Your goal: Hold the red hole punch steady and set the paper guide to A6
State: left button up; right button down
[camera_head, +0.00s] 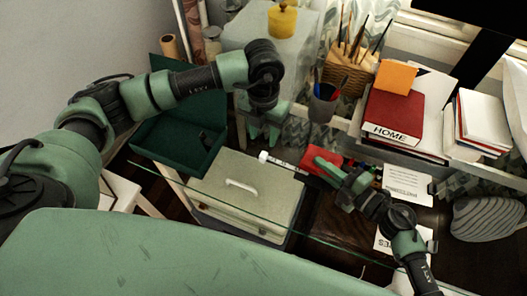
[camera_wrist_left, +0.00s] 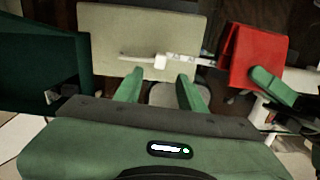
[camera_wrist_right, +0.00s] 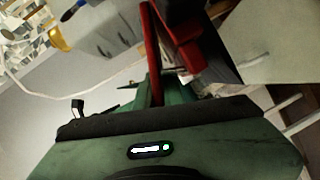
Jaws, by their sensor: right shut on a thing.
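The red hole punch (camera_head: 320,162) is near the middle of the head view; it also shows in the left wrist view (camera_wrist_left: 258,52) and the right wrist view (camera_wrist_right: 173,38). My right gripper (camera_head: 336,172) is shut on it. The white paper guide (camera_head: 283,163) sticks out from the punch to the left, with a blocky white end; it also shows in the left wrist view (camera_wrist_left: 180,61). Its size marks are too small to read. My left gripper (camera_head: 263,133) is open and empty, its fingertips near the guide's end and apart from it.
A pale lidded box (camera_head: 245,195) lies below the guide, and an open dark green box (camera_head: 178,140) is to the left. A grey striped object (camera_head: 488,218) is at the right.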

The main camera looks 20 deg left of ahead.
aim_at(264, 154)
pick_arm(q)
notch_tip(264, 154, down, 9)
jog(key=shift+f, duration=0.15)
grip_shut()
dwell(1.5)
